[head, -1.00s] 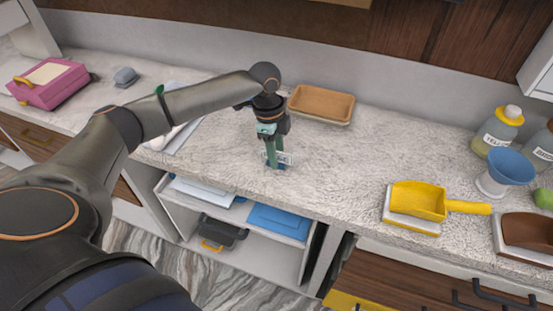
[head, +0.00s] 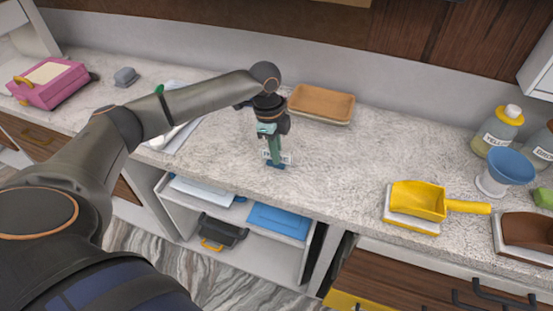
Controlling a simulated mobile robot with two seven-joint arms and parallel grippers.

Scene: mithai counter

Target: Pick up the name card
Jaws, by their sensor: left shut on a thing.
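The name card (head: 287,158) is a small white card with dark lettering, too small to read fully. It stands at the counter's front middle in the head view. My left gripper (head: 276,163) points down over it and is shut on it. The green fingers hide part of the card. A dark blue piece shows at the fingertips, low at the counter surface. I cannot tell whether the card is clear of the counter. My right gripper is not in view.
A tan tray (head: 321,104) lies behind the gripper. A yellow scoop (head: 418,200) and a blue funnel (head: 511,166) stand to the right. A pink box (head: 48,84) is at far left. The counter between the gripper and scoop is clear. Open shelves lie below the front edge.

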